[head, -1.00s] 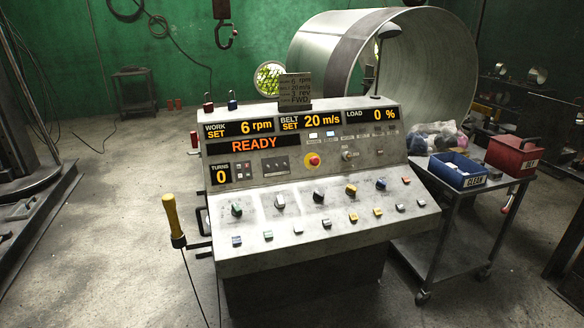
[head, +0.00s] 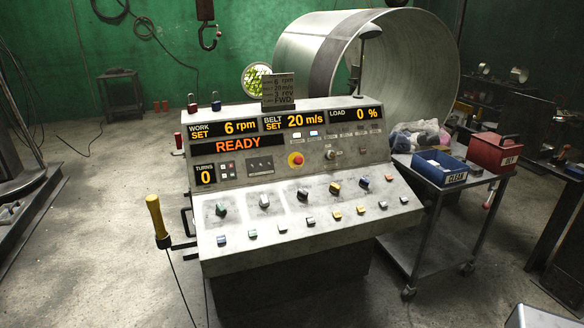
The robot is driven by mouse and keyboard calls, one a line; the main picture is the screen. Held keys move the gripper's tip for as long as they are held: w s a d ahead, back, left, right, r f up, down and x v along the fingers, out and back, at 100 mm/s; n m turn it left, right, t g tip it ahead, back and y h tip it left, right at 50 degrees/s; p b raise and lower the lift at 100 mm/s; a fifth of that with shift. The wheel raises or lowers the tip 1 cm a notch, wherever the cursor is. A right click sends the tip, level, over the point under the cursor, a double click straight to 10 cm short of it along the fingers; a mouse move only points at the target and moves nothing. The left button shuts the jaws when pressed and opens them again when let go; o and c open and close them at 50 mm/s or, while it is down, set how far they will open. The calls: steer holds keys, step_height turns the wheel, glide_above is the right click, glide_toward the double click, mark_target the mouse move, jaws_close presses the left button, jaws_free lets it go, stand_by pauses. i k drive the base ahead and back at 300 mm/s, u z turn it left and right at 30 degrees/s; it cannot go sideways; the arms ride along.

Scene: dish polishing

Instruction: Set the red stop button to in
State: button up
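The red stop button (head: 296,159) is a round red mushroom head on a yellow disc. It sits near the middle of the upper sloped face of the grey control console (head: 320,262). From this distance I cannot tell whether it is pressed in or out. The console displays (head: 238,144) read READY, work set 6 rpm, belt set 20 m/s, load 0 % and turns 0. My gripper is not in view.
A large metal drum (head: 305,58) is behind.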

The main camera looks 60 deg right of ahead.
mark_target(298, 159)
steer(key=u, duration=0.05)
steer(key=k, duration=0.3)
steer(key=z, duration=0.85)
steer(key=i, duration=0.6)
steer(key=u, duration=0.3)
steer(key=k, duration=0.6)
steer(key=z, duration=0.1)
